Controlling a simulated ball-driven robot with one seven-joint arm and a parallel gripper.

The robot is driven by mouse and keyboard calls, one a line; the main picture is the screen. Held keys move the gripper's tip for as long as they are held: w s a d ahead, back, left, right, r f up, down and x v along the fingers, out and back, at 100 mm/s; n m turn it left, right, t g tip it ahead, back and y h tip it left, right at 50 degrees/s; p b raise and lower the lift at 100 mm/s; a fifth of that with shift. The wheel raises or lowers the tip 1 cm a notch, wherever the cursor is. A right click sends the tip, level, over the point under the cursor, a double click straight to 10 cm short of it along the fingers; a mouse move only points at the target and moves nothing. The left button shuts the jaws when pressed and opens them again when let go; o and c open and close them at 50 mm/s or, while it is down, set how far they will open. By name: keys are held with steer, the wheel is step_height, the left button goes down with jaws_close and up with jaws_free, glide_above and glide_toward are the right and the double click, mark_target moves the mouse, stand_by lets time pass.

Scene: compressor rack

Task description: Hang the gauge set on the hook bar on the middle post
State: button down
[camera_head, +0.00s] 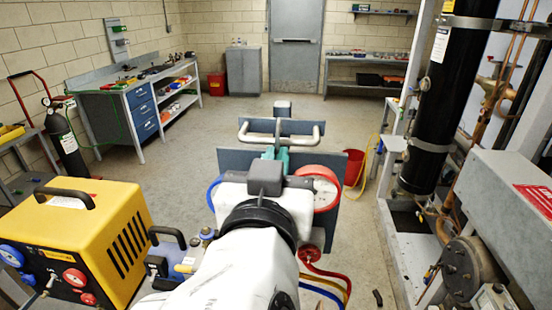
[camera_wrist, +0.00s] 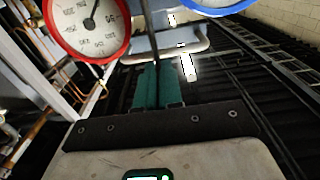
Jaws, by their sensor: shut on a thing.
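The gauge set has a red-rimmed gauge (camera_head: 322,188) to the right of my wrist and a blue-rimmed one mostly hidden behind it at the left. In the wrist view the red gauge (camera_wrist: 88,22) is at upper left and the blue gauge (camera_wrist: 207,5) is cut off at the top. My gripper's teal fingers (camera_wrist: 158,88) are shut on the gauge set, at a thin dark stem. A pale tubular hook bar (camera_head: 318,133) on the post (camera_head: 282,106) lies just beyond the fingers; it also shows in the wrist view (camera_wrist: 185,50). I cannot tell whether they touch.
Red, yellow and blue hoses (camera_head: 325,278) hang below my wrist. A yellow machine (camera_head: 95,235) stands at left. A black cylinder (camera_head: 438,100) and grey housing (camera_head: 500,190) fill the right. A red bucket (camera_head: 354,167) stands past the grey panel (camera_head: 352,178). Floor beyond the post is clear.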

steer(key=shift+s+r, duration=0.1)
steer(key=shift+s, duration=1)
steer(key=s, duration=0.7)
steer(key=shift+s+a, duration=0.15)
steer(key=shift+s, duration=0.25)
stand_by(2.4)
